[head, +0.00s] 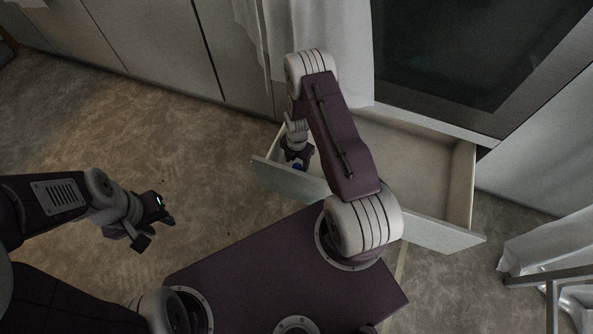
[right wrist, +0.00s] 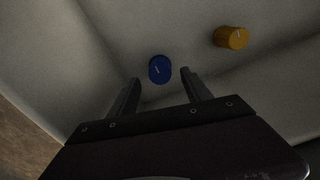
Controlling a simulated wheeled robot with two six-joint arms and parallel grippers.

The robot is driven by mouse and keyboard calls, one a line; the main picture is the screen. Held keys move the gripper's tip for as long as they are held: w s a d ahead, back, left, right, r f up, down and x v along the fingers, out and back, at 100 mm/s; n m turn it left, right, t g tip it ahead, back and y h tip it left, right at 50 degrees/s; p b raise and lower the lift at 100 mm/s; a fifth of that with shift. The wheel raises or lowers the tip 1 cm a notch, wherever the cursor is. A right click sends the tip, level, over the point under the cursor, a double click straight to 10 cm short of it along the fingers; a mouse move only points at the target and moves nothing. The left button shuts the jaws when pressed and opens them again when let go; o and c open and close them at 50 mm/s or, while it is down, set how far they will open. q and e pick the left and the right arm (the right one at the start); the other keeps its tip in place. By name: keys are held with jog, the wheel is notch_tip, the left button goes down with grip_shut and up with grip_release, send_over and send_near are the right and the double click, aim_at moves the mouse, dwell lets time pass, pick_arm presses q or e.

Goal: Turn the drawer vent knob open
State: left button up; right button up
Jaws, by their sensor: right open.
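A blue knob (right wrist: 160,69) with a pale pointer line is on a pale surface inside the drawer. A yellow knob (right wrist: 231,37), also with a pale line, is to its right. I cannot tell from the pictures which one is the vent knob. My right gripper (right wrist: 160,85) is open, its two fingers on either side of the blue knob's near side, not visibly closed on it. In the head view my right gripper (head: 297,158) reaches down into the open drawer (head: 430,232) at its left end. My left gripper (head: 150,222) hangs over the floor at left, apart from the drawer; its opening is unclear.
A dark-fronted appliance (head: 460,50) is above the drawer. White cloth (head: 345,45) hangs over the drawer's back edge. Pale cabinet doors (head: 150,45) stand at the upper left. A metal-legged object with sheeting (head: 555,275) is at the lower right. The floor (head: 215,200) at left is clear.

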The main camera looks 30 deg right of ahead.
aim_at(297, 167)
notch_tip(297, 167, down, 5)
jog(key=shift+r+b, duration=0.1)
jog(key=shift+b, duration=1)
pick_arm(q)
notch_tip(297, 167, down, 3)
jog(key=shift+f, duration=0.15)
pick_arm(e)
grip_shut()
